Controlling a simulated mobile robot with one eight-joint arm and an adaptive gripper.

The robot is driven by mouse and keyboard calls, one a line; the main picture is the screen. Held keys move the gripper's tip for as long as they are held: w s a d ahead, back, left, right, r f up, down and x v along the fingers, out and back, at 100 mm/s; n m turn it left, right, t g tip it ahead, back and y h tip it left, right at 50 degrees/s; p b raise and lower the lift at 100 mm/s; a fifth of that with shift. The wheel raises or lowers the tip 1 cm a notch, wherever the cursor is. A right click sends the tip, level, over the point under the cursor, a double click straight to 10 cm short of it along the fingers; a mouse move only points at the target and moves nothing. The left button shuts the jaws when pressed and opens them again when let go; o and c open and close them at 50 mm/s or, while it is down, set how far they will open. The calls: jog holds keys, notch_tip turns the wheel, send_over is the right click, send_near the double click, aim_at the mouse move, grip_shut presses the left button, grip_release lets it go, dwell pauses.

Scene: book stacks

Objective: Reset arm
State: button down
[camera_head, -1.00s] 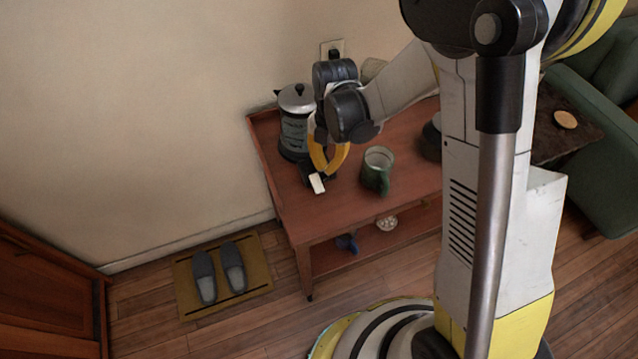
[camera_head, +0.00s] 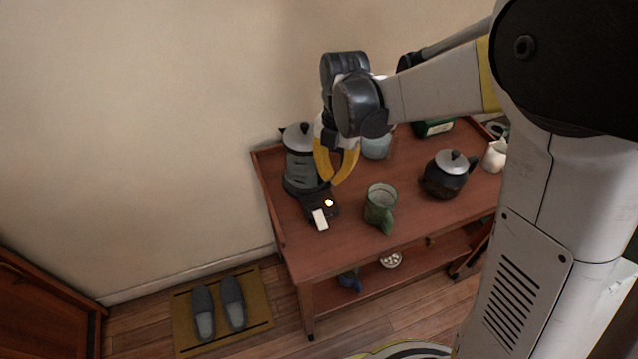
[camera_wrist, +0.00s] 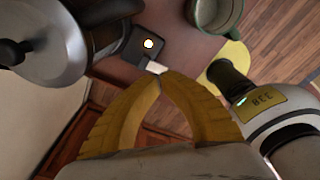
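My gripper (camera_head: 337,184) hangs over the left part of the red-brown table (camera_head: 350,243). In the wrist view its two yellow fingers (camera_wrist: 160,76) curve together and meet at the tips, with nothing seen between them. A dark kettle with a silver lid (camera_head: 300,160) stands upright just left of the gripper; it also shows in the wrist view (camera_wrist: 62,45). Below the fingertips is a small dark unit (camera_head: 313,203) with a white lever (camera_head: 320,219) and a glowing light (camera_head: 328,203). The gripper appears apart from it.
A green mug (camera_head: 380,212) stands right of the gripper. A dark teapot (camera_head: 446,178), a white jug (camera_head: 496,156) and a pale blue vessel (camera_head: 376,148) stand further right and behind. A lower shelf holds a small bowl (camera_head: 391,260). Slippers lie on a mat (camera_head: 255,312).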

jog(key=s+d+r+m+t, duration=0.4)
jog(key=s+m, duration=0.3)
jog(key=m, duration=0.7)
jog(key=s+d+r+m+t, duration=0.4)
jog(key=s+d+r+m, duration=0.3)
jog(key=m, duration=0.8)
jog(key=shift+d+r+h, duration=0.2)
jog(key=shift+r+h, duration=0.05)
jog(key=shift+h, duration=0.05)
